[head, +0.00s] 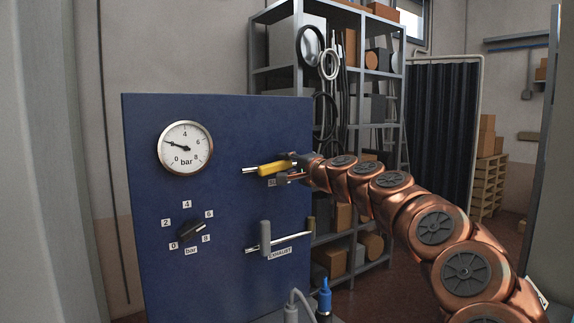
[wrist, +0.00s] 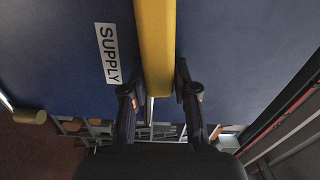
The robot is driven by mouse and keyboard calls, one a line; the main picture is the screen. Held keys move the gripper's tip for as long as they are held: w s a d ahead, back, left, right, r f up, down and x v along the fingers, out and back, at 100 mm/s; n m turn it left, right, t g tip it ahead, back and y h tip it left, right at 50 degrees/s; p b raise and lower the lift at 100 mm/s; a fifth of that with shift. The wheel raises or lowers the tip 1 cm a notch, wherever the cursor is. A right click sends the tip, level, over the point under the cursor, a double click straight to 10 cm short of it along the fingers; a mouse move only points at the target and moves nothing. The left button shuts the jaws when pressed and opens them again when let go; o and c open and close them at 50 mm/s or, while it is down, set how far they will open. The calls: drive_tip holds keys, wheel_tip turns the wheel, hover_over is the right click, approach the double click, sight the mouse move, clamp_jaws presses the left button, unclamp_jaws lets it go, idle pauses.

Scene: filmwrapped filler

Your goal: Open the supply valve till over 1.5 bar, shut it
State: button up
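The blue panel (head: 235,205) carries a round gauge (head: 186,148). Its needle points left and slightly up, at about 2 bar by the scale; a 2 is not readable. The yellow supply valve handle (head: 275,168) lies nearly level, in line with its pipe. My gripper (head: 303,168) is at the handle's right end. In the wrist view my gripper (wrist: 156,88) has one finger on each side of the yellow handle (wrist: 155,40), with gaps showing; it looks open. The SUPPLY label (wrist: 107,53) is left of the handle.
Below, the grey exhaust handle (head: 265,238) stands upright across its pipe. A black regulator knob (head: 190,231) points towards 6. A blue-tipped fitting (head: 324,295) and grey hose (head: 295,300) are at the front. A loaded shelf (head: 398,75) stands behind the panel.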

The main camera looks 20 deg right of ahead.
drive_tip(key=o, duration=0.4)
drive_tip(key=shift+c, duration=0.2)
drive_tip(key=shift+s+d, duration=0.1)
drive_tip(key=v, duration=1.1)
drive_tip(key=shift+s, duration=0.35)
